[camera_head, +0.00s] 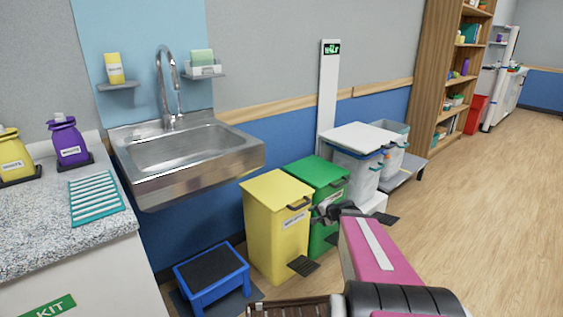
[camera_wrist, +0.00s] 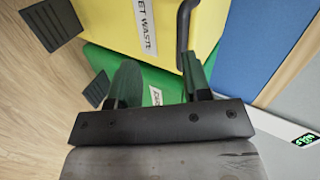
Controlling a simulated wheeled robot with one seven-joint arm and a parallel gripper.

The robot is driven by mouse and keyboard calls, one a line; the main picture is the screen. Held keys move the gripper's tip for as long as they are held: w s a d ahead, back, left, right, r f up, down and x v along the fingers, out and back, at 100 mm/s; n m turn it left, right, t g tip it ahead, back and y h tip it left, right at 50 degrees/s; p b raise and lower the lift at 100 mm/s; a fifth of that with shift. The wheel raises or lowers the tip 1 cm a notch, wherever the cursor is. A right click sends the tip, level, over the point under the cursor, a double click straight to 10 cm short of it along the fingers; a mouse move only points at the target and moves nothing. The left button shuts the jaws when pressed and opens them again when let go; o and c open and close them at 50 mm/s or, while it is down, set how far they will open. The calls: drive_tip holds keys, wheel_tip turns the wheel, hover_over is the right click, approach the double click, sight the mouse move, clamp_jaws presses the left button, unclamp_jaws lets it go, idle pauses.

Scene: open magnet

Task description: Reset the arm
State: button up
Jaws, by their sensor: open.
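My gripper (camera_head: 330,212) is at the end of my raised pink and black arm in the head view, in front of the green bin (camera_head: 318,176). In the wrist view my gripper (camera_wrist: 160,82) has its two dark fingers spread apart with nothing between them. The green bin (camera_wrist: 115,65) and the yellow bin (camera_wrist: 203,35) lie beyond the fingers there. I cannot tell whether the fingers touch the green bin.
The yellow bin (camera_head: 275,230) stands left of the green one, beside a blue step stool (camera_head: 212,285). White-lidded bins (camera_head: 355,160) stand behind. A sink (camera_head: 185,155) and a speckled counter (camera_head: 60,225) are at left. Wooden floor (camera_head: 480,200) is clear at right.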

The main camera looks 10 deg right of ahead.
drive_tip(key=s+a+n+g+h, duration=0.2)
drive_tip(key=s+n+g+h, duration=0.1)
drive_tip(key=s, duration=0.4)
drive_tip(key=s+a+f+n+g+h, duration=0.1)
drive_tip(key=s+a+n+g+h, duration=0.2)
drive_tip(key=s+n+g+h, duration=0.1)
drive_tip(key=shift+s+a+f+n+g, duration=0.15)
drive_tip(key=shift+s+a+n+g, duration=0.15)
drive_tip(key=shift+s+n+g, duration=1.2)
drive_tip(key=shift+s+t, duration=0.4)
drive_tip(key=shift+t, duration=0.2)
